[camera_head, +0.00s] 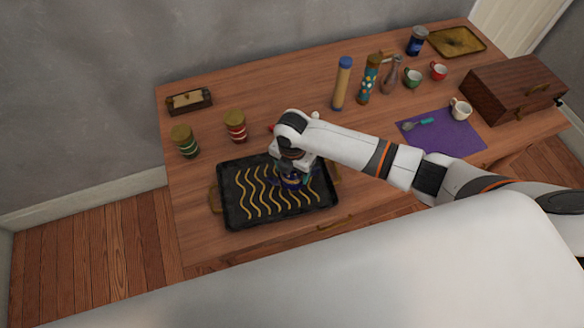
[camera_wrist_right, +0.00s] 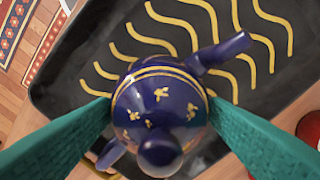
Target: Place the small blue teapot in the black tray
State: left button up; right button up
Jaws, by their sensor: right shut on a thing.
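The small blue teapot (camera_wrist_right: 160,110) is dark blue with gold bands and gold marks. It shows in the right wrist view between the two green fingers of my right gripper (camera_wrist_right: 158,115), which is shut on its body. The black tray (camera_head: 238,217) has yellow wavy lines and brass handles, and lies at the front left of the table. The tray's dark surface (camera_wrist_right: 90,50) also shows behind the teapot in the wrist view. In the head view my right gripper and wrist hide most of the teapot over the tray's right part. I cannot tell whether the teapot touches the tray. My left gripper is out of view.
Two striped jars (camera_head: 236,126) with brown lids stand behind the tray. A blue-capped cylinder (camera_head: 341,85) and a patterned bottle (camera_head: 369,80) stand further back. A purple mat (camera_head: 450,138) with a white cup (camera_head: 460,110) and a wooden box (camera_head: 513,88) are at the right.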

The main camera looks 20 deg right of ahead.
jog(key=o, duration=1.1)
notch_tip(320, 180, up, 12)
jog(key=shift+r+b, duration=0.1)
jog(key=shift+b, duration=0.35)
